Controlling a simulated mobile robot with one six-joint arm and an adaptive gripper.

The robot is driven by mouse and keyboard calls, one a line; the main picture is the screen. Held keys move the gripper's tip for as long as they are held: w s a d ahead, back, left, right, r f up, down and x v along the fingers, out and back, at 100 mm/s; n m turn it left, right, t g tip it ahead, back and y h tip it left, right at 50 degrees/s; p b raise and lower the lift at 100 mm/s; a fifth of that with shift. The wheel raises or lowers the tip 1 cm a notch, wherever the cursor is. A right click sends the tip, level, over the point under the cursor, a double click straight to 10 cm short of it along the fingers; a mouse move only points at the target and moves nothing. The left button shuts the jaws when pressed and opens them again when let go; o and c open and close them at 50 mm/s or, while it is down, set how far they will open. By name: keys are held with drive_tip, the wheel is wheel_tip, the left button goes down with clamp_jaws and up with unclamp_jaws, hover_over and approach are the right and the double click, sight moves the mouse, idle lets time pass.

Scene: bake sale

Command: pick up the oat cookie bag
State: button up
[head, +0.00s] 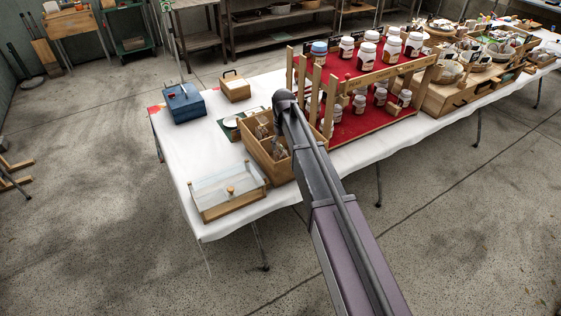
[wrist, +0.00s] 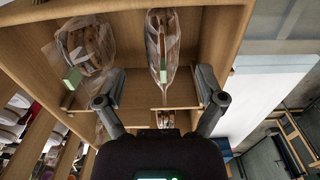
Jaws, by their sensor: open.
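A wooden crate with compartments (head: 258,160) stands near the left end of the white table; its wall also shows in the wrist view (wrist: 215,45). Clear bags of baked goods lie in it. In the wrist view one upright, narrow bag with a pale green tag (wrist: 163,45) is ahead between my fingers. A wider bag of brown cookies (wrist: 85,45) is to its left, also with a green tag. Part of another bag (wrist: 165,119) shows nearer my palm. I cannot read which is oat. My gripper (wrist: 157,76) is open over the crate, empty; in the head view my arm hides it.
A clear-lidded display box (head: 228,190) stands in front of the crate. A blue box (head: 184,103) and small wooden box (head: 235,88) are behind left. A red-lined jar rack (head: 365,122) stands close on the right.

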sight(282, 151)
drive_tip(key=shift+s+a+f+b, duration=0.1)
drive_tip(key=shift+f+b, duration=1.2)
drive_tip(key=shift+f, duration=0.05)
drive_tip(key=shift+a+f+b, duration=0.1)
drive_tip(key=shift+f+b, duration=1.2)
drive_tip(key=c, duration=0.9)
